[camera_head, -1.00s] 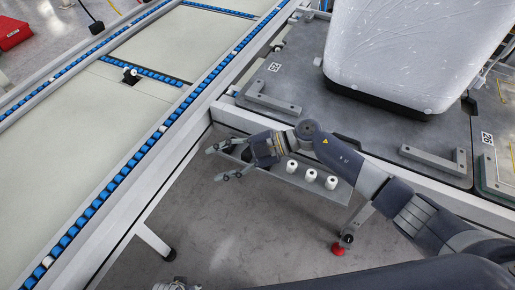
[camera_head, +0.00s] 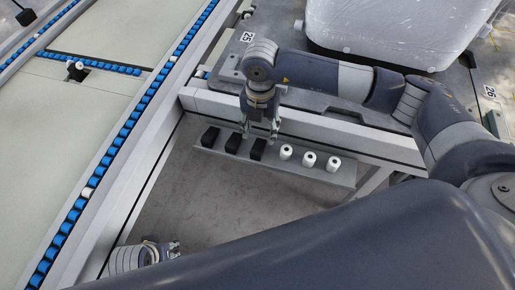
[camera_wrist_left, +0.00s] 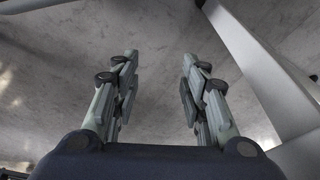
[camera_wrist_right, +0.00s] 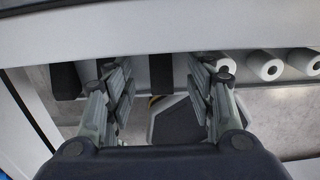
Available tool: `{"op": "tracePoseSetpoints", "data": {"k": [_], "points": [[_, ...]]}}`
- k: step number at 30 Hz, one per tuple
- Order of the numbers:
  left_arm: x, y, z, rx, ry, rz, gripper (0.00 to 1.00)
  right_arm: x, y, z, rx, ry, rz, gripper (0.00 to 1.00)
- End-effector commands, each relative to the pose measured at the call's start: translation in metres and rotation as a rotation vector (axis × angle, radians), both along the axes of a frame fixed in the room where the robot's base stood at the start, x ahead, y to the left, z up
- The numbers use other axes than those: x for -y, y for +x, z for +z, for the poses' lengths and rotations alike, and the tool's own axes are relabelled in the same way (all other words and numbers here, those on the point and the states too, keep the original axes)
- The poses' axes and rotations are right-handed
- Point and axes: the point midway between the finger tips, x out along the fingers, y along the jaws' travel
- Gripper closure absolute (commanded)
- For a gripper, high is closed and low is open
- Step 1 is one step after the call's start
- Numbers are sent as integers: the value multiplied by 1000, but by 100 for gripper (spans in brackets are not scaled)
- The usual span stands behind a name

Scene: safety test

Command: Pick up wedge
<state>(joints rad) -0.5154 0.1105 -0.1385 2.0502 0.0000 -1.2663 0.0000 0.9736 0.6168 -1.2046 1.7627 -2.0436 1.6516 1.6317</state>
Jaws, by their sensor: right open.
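Three black blocks, which look like the wedges, stand in a row on a narrow grey shelf (camera_head: 310,172): a left one (camera_head: 210,138), a middle one (camera_head: 233,143) and a right one (camera_head: 258,149). In the right wrist view, one black block (camera_wrist_right: 160,74) shows between the fingers and another black block (camera_wrist_right: 66,80) to their left. My right gripper (camera_head: 260,134) points down above the shelf, near the right block, open and empty. My left gripper (camera_head: 176,249) is low at the bottom left. In the left wrist view its fingers (camera_wrist_left: 160,62) are apart with nothing between them.
Three white rolls (camera_head: 308,159) stand on the shelf right of the black blocks. The shelf hangs beside a white frame beam (camera_head: 330,128). A conveyor with blue rollers (camera_head: 120,145) runs along the left. A wrapped white load (camera_head: 390,28) stands at the back.

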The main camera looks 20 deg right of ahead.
Motion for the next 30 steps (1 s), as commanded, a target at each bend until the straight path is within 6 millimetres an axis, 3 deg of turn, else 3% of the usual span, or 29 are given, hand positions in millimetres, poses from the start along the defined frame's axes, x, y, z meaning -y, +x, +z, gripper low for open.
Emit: {"op": "tracePoseSetpoints", "data": {"k": [10,20,26,30], "points": [[-1,0,26,16,0,2,60,-4,-9,-46,-4,1,0,50],[-1,0,32,17,-1,3,60,-4,-8,-53,-1,2,1,50],[-1,0,32,18,-1,3,60,-4,-8,-52,-1,2,1,95],[-1,0,32,18,-1,3,60,-4,-8,-52,-1,2,1,98]]}}
